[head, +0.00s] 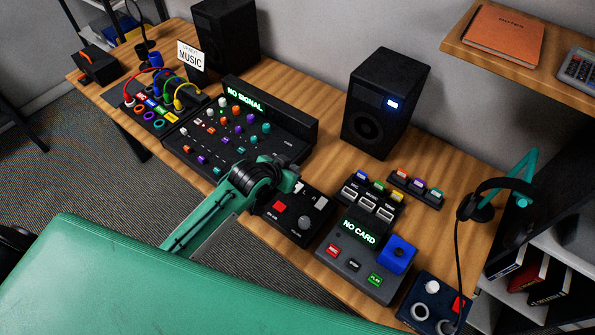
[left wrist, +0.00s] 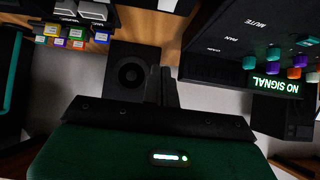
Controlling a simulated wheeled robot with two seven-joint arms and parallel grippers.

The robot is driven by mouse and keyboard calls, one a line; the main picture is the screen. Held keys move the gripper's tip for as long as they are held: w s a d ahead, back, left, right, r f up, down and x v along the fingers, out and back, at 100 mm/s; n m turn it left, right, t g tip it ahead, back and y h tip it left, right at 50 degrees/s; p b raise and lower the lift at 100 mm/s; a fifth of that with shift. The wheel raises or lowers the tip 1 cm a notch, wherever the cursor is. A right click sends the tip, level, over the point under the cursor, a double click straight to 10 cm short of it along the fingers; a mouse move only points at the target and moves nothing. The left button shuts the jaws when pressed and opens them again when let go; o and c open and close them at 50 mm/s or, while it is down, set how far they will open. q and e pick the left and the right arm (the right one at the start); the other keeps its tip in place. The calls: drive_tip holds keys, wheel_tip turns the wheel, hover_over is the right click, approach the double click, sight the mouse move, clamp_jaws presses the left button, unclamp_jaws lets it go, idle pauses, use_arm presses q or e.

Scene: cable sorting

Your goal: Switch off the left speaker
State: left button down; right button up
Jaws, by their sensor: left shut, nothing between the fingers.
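The left speaker (head: 225,38) is a black box at the back of the desk, behind the mixer; I see no lit display on it. A dark box at the right edge of the left wrist view (left wrist: 284,117) appears to be the same speaker. My left gripper (head: 297,186) is shut and empty, above the desk between the mixer and the small red-button box, apart from both speakers. Its fingers also show in the left wrist view (left wrist: 162,87). My right gripper is not in view.
The mixer (head: 292,122) with its raised "NO SIGNAL" display lies between my left gripper and the left speaker. A "MUSIC" sign (head: 190,56) and a cable panel (head: 155,105) are left. A card unit (head: 345,265) and headset (head: 478,206) are right. Bare desk shows near the right speaker.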

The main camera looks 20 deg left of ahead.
use_arm(q)
drive_tip(key=shift+w+r+v, duration=0.1)
drive_tip(key=shift+r+v, duration=0.05)
drive_tip(key=shift+v, duration=0.7)
drive_tip(key=shift+w+r+v, duration=0.1)
drive_tip(key=shift+r+v, duration=0.05)
drive_tip(key=shift+v, duration=0.75)
drive_tip(key=shift+w+r+v, duration=0.1)
drive_tip(key=shift+w+v, duration=0.05)
drive_tip(key=shift+v, duration=0.7)
drive_tip(key=shift+d, duration=0.15)
